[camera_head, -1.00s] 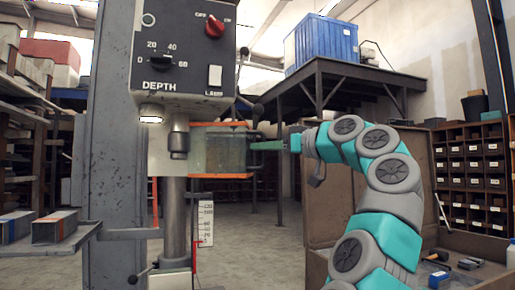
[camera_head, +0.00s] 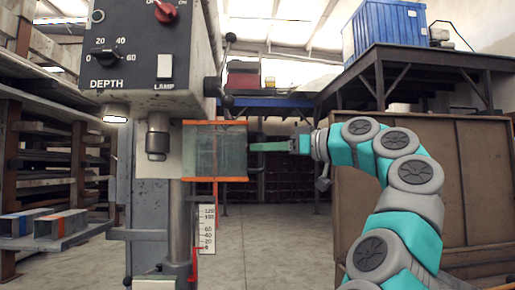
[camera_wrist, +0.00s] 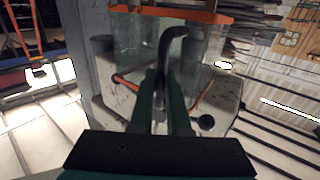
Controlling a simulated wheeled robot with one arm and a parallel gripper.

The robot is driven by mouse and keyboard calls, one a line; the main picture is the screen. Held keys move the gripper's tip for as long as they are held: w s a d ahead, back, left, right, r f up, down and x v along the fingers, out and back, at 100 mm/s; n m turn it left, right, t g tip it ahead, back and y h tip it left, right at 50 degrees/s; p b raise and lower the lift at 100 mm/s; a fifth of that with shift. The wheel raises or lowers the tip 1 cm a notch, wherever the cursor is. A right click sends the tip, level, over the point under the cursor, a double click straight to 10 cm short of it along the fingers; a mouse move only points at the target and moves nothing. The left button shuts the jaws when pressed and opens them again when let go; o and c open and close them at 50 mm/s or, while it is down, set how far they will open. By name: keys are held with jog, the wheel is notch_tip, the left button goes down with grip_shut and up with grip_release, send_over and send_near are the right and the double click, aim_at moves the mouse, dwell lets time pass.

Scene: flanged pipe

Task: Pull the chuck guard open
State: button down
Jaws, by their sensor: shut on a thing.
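The chuck guard (camera_head: 204,150) is a clear, see-through shield with orange top and bottom edges. In the head view it stands to the right of the drill chuck (camera_head: 157,138). My gripper (camera_head: 254,146) reaches in from the right at the guard's right side. In the wrist view the guard (camera_wrist: 140,32) fills the top middle, with an orange strip along its edge. My gripper (camera_wrist: 166,98) is shut on a dark curved handle (camera_wrist: 171,42) in front of the guard. The fingers partly hide the handle's lower end.
The drill press head (camera_head: 130,50) is above and left of the guard. A brown cabinet (camera_head: 420,190) stands behind my arm at the right. A blue crate (camera_head: 385,35) sits on a dark platform. Shelving is at the left. The floor (camera_head: 270,240) ahead is clear.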

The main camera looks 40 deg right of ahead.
jog(key=shift+d, duration=0.1)
dwell(0.4)
jog(key=c, duration=0.9)
grip_release()
jog(key=shift+w, duration=0.1)
jog(key=p+v, duration=0.1)
jog(key=v, duration=0.7)
